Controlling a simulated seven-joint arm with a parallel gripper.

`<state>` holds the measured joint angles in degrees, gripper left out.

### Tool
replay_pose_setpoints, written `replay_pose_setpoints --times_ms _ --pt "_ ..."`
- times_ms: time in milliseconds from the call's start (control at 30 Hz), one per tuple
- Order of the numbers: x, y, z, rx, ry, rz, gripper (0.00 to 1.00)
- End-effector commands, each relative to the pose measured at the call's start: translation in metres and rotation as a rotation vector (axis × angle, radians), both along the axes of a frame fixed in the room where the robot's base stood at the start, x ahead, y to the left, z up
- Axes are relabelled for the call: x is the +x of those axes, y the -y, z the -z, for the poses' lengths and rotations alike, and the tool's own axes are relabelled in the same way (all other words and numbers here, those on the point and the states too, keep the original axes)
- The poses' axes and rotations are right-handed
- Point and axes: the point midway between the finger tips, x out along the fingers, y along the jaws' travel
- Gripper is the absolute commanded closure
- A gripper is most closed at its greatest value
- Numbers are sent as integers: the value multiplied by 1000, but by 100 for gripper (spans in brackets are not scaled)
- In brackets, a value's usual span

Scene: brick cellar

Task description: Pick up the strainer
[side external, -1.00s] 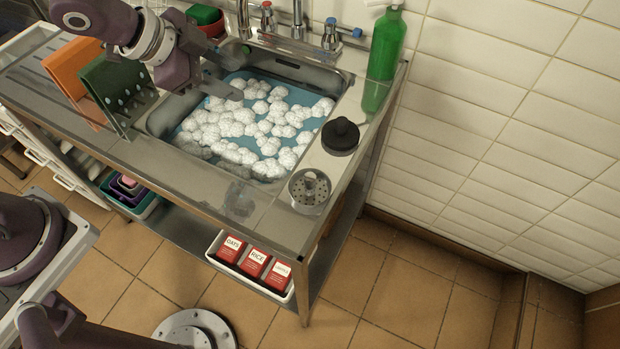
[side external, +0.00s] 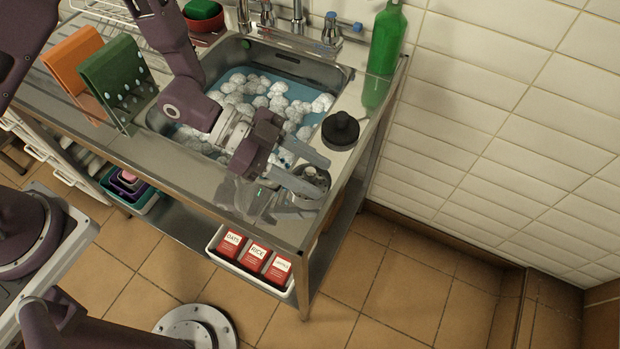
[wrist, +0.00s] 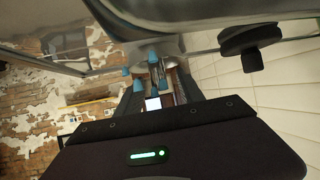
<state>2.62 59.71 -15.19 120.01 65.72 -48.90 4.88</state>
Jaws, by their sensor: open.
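The strainer (side external: 313,175) is a small round metal basket with holes in its top. It sits on the steel counter near the right front corner of the sink. My gripper (side external: 323,176) is open, with its two fingers spread, one on the far side and one on the near side of the strainer in the side view. The fingers partly cover it, and I cannot tell whether they touch it. I cannot make out the strainer clearly there.
A black plug (side external: 340,130) stands just behind the strainer; it also shows in the wrist view (wrist: 250,42). A green bottle (side external: 385,45) stands further back. The sink (side external: 335,80) holds blue water and white foam. Green (side external: 120,75) and orange (side external: 72,58) boards stand left.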

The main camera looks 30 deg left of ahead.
Motion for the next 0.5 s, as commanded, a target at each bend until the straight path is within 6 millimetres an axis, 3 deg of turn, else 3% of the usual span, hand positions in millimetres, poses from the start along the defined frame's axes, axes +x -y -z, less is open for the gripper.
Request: replay_pose_setpoints --times_ms 33,267,500 --pt "0 0 0 0 0 0 55" --pt "0 0 0 1 0 0 100" --pt "0 0 0 1 0 0 100"
